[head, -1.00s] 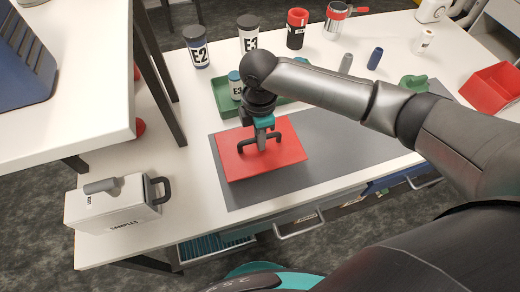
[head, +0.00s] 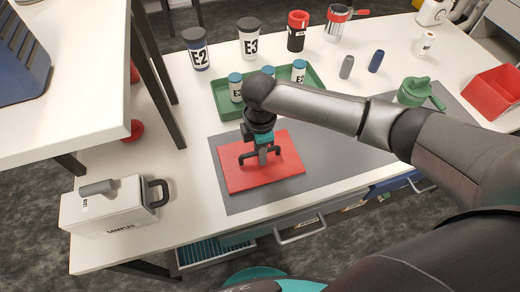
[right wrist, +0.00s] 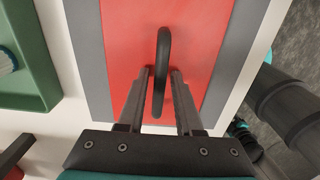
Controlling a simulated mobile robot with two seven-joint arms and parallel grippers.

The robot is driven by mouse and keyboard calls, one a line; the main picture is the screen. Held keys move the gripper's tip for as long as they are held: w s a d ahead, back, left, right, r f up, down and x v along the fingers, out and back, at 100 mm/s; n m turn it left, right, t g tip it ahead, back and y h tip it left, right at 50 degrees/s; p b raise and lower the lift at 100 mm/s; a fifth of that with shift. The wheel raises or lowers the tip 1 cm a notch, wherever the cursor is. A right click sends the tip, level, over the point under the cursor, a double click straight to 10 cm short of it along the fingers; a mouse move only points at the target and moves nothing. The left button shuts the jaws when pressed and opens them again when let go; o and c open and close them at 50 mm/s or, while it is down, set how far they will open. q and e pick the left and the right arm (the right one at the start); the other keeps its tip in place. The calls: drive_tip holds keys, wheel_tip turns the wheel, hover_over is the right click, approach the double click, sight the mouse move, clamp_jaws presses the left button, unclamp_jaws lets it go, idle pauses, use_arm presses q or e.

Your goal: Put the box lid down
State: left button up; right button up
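The box lid is a flat red plate (head: 275,179) with a dark arched handle (head: 248,157). It lies flat on the grey mat (head: 330,145). My right gripper (head: 262,158) is above it with its fingers on either side of the handle. In the right wrist view the fingers (right wrist: 161,72) straddle the handle (right wrist: 163,42), with narrow red gaps beside it, so the gripper looks slightly open. The red lid (right wrist: 205,40) fills the area beneath. My left gripper is not in view.
A green tray (head: 222,106) with small jars stands behind the lid. A white samples box (head: 110,210) sits at left below a raised shelf (head: 70,110). Containers labelled E2 (head: 197,48) and E3 (head: 248,38) are at the back, and a red bin (head: 492,92) is at right.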

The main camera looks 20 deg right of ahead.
drive_tip(key=shift+o, duration=0.7)
wheel_tip(320, 180, up, 12)
drive_tip(key=p, duration=0.3)
drive_tip(key=shift+r, duration=0.2)
